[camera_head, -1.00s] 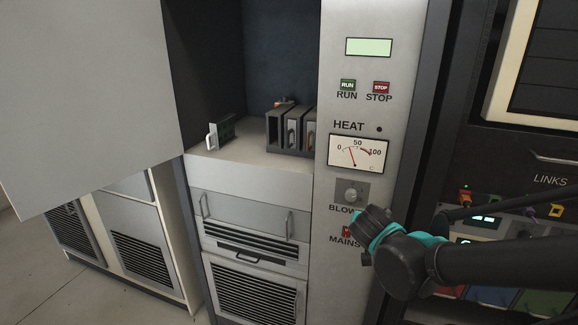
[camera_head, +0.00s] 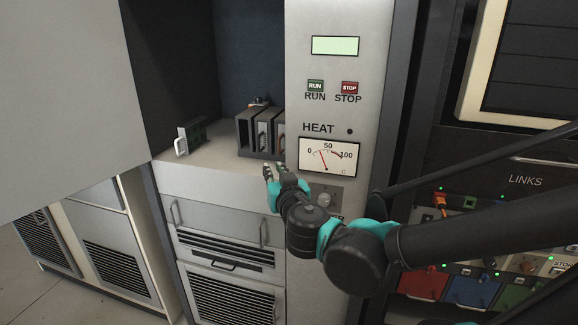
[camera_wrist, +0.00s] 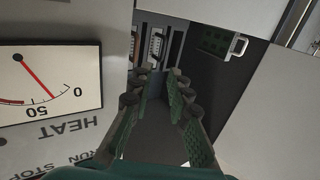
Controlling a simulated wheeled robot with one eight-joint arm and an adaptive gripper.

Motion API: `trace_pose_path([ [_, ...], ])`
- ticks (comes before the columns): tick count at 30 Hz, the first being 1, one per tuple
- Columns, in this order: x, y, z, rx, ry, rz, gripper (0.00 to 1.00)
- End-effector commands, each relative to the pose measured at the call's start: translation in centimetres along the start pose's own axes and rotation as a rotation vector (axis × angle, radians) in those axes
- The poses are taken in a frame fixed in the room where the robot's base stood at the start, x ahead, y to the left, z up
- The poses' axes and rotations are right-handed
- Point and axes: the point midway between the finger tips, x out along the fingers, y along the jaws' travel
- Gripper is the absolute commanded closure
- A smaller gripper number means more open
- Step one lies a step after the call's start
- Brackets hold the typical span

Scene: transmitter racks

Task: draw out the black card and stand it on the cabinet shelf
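On the cabinet shelf (camera_head: 222,168) stands a dark rack (camera_head: 246,132) of upright slots. It holds cards with pale handles, one handle (camera_head: 263,141) showing at its front; the handle also shows in the wrist view (camera_wrist: 156,46). I cannot tell which card in the rack is the black one. A separate dark card with green parts (camera_head: 196,133) and a white handle stands upright on the shelf at left; it also shows in the wrist view (camera_wrist: 216,40). My gripper (camera_head: 272,171) is in front of the rack, apart from it. In the wrist view its fingers (camera_wrist: 158,76) are apart and empty.
The panel with the HEAT meter (camera_head: 329,156) and RUN and STOP buttons stands close to the right of my gripper. A large grey door (camera_head: 65,90) is at left. The shelf between the lone card and the rack is clear.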

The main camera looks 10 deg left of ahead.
Motion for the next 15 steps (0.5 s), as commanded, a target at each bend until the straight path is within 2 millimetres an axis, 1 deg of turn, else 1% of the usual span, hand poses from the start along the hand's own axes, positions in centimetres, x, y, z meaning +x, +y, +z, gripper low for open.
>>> trace_pose_path([
  [1, -0.2, -0.9, -0.4, -0.015, 0.016, -0.019, 0.82],
  [3, -0.3, -1.5, -0.8, -0.027, 0.031, -0.030, 0.82],
  [8, 0.6, -1.7, -1.0, -0.033, 0.037, -0.032, 0.82],
  [11, 1.9, -1.6, -1.0, -0.032, 0.037, -0.030, 0.82],
  [15, 4.1, -1.7, -1.1, -0.032, 0.036, -0.029, 0.82],
])
